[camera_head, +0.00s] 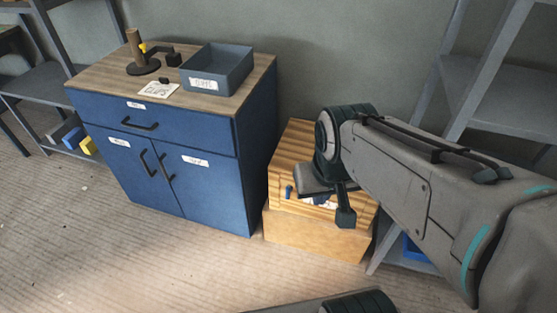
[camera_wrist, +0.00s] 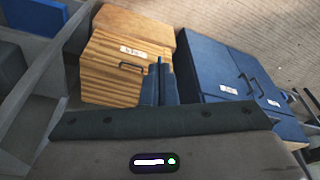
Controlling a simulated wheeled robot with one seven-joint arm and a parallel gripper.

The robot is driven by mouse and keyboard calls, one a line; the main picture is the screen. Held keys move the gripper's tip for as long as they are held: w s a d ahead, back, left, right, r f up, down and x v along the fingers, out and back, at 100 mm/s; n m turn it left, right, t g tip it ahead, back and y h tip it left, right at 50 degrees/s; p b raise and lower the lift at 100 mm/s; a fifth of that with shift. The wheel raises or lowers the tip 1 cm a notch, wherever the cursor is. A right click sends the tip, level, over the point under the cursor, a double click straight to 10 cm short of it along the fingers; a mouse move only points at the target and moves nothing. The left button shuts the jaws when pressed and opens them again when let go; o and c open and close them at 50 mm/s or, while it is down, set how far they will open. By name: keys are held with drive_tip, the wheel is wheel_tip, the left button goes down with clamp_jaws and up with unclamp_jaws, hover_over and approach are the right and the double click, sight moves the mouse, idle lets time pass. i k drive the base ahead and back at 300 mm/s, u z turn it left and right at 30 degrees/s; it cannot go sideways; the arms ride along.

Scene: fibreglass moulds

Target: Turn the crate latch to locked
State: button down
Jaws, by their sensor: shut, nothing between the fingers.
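The wooden crate (camera_head: 294,140) has striped grain and stands on a plain wooden box right of the blue cabinet.
The blue cabinet (camera_head: 190,180) stands close on the crate's left, with a grey bin (camera_head: 217,72) and a dark stand with a post (camera_head: 135,50) on top. Grey shelving (camera_head: 510,100) is on the right. The floor in front (camera_head: 130,260) is clear.

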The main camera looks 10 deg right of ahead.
sight(288, 189)
drive_tip(key=u, duration=0.15)
drive_tip(key=k, duration=0.4)
drive_tip(key=z, duration=0.9)
drive_tip(key=i, duration=0.9)
drive_tip(key=u, duration=0.5)
